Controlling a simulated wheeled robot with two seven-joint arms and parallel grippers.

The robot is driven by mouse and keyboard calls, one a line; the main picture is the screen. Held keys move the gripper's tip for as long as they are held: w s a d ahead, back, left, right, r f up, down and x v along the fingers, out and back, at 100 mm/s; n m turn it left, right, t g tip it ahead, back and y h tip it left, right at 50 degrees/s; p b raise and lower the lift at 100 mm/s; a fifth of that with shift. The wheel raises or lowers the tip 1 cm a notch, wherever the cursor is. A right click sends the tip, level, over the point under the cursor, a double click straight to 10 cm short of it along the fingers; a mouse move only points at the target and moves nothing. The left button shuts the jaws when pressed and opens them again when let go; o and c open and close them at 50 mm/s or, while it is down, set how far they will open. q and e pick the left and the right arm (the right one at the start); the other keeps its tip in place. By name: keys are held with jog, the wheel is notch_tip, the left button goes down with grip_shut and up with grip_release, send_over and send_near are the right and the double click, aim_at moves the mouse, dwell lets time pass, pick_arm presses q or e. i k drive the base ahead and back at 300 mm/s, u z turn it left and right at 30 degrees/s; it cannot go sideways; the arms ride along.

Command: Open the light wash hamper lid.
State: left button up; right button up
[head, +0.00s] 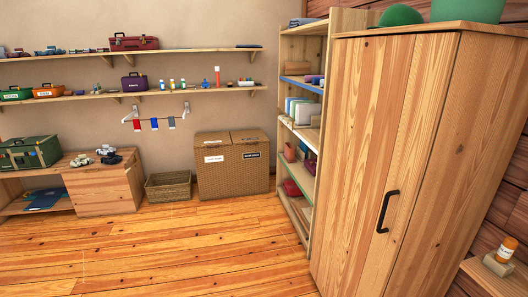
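A woven brown hamper (233,178) stands on the floor against the back wall, right of centre-left in the head view. Its top is split into two lids side by side, both lying shut. The left lid (212,138) is above a white label (214,158); the right lid (248,136) is above a black label (251,155). The label text is too small to read surely. Neither of my grippers is in view.
An open wicker basket (168,187) sits left of the hamper. A tall open shelf (310,130) and a wooden wardrobe (385,150) stand to the right. A low cabinet (107,190) is at left. The plank floor (190,250) in front of the hamper is clear.

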aim_at(213, 140)
jog(key=u, duration=0.3)
jog(key=i, duration=2.25)
jog(key=u, duration=0.35)
jog(key=i, duration=2.55)
jog(key=z, duration=0.05)
